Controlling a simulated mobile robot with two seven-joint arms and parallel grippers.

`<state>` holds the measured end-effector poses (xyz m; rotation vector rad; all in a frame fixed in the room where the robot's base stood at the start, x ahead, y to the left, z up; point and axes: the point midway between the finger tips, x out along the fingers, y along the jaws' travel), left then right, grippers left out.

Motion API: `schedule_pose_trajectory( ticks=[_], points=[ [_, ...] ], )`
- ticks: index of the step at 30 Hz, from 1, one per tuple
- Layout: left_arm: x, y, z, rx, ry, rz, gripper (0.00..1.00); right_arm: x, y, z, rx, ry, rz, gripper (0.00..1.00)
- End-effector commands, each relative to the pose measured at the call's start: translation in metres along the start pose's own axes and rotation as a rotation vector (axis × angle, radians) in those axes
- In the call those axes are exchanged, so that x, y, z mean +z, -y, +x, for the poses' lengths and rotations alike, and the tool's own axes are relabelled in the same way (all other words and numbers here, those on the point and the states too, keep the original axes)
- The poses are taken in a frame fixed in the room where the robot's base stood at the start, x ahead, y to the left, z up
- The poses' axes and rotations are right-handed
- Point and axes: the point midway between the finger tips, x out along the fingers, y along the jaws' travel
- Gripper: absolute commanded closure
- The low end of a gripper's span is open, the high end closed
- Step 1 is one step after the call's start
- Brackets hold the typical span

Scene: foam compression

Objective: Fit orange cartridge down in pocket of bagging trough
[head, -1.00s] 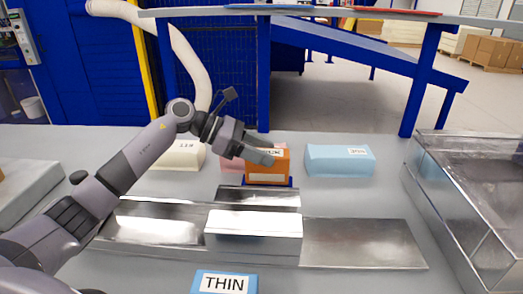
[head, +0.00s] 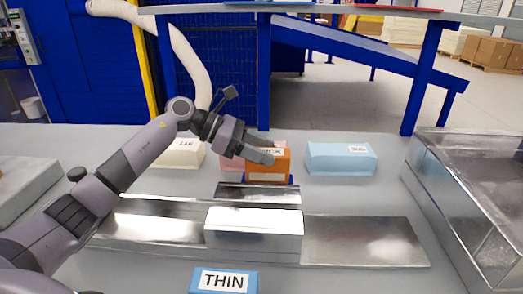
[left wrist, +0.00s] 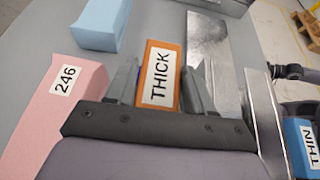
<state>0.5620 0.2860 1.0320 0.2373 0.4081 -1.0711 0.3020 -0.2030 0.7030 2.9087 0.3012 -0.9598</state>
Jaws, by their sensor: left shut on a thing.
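The orange cartridge (head: 283,164) stands in a blue holder (head: 291,181) behind the metal trough. In the left wrist view the orange cartridge (left wrist: 161,76) shows its THICK label between my fingers. My left gripper (head: 266,153) reaches over it from the left and is shut on it; its fingers (left wrist: 160,84) lie along both sides. The bagging trough (head: 150,229) is a long, low metal channel across the table, with a raised metal box section (head: 254,222) in its middle. I cannot make out the pocket's inside. My right gripper is out of view.
A blue THIN block (head: 224,281) lies in front of the trough. A pink block (head: 232,161) is close beside the cartridge; cream (head: 180,154) and light blue (head: 341,160) blocks lie further out. A large clear-walled metal bin (head: 450,215) stands at right.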

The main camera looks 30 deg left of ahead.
Motion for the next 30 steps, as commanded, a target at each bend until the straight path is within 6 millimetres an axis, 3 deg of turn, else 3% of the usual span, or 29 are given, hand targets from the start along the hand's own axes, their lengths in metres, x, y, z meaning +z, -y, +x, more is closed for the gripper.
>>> schedule_pose_trajectory(
  ticks=[11,30],
  points=[
    [0.000,0.000,0.000,0.001,0.002,0.000,0.86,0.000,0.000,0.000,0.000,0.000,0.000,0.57],
    [-0.017,0.000,0.008,0.001,0.002,0.000,0.86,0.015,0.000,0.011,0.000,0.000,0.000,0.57]
  ],
)
